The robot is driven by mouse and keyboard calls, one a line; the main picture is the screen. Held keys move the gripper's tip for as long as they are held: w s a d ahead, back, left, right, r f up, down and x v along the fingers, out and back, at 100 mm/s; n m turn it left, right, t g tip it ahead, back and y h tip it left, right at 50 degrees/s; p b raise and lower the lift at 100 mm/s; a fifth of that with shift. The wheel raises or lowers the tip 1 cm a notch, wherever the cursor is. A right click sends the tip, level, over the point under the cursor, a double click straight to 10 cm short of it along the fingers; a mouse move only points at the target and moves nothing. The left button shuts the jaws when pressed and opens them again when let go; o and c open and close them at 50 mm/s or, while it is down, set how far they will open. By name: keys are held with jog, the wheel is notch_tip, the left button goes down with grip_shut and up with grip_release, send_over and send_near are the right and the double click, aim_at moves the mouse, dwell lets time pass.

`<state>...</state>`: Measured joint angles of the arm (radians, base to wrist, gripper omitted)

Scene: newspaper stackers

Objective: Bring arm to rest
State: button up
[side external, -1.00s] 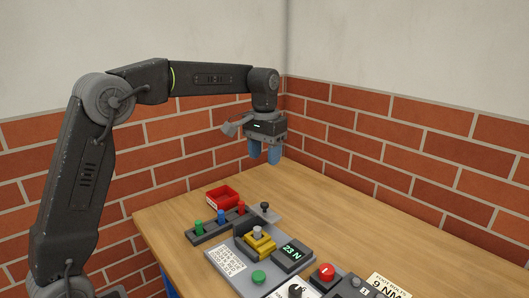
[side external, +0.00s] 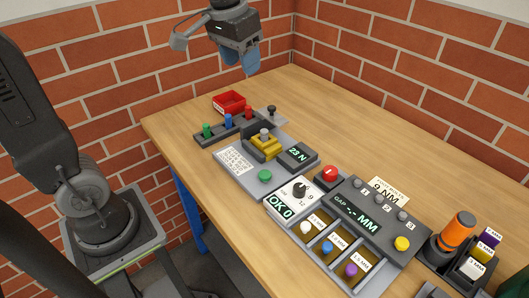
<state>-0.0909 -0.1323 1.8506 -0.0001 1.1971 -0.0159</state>
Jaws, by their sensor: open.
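My gripper (side external: 240,62) hangs above the far part of the wooden table, its blue fingertips pointing down. It is open, with nothing seen between the fingers. It is clear of the table and of all the devices, up and behind the red bin (side external: 229,103). The upper part of my arm is cut off by the top edge of the view.
On the wooden table (side external: 330,108) stand a rack of coloured pegs (side external: 226,128), a force tester with a yellow block (side external: 266,146), a gap panel (side external: 375,222) and an orange tool (side external: 458,231). Brick walls close off the back. The table's far right is bare.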

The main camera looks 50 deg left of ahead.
jog(key=s+d+f+t, duration=0.1)
jog(key=s+f, duration=0.2)
jog(key=s, duration=0.4)
jog(key=s+d+f+m+t, duration=0.1)
jog(key=s+d+f+t, duration=0.1)
jog(key=s, duration=0.5)
jog(key=shift+s+f, duration=0.25)
jog(key=shift+f, duration=0.35)
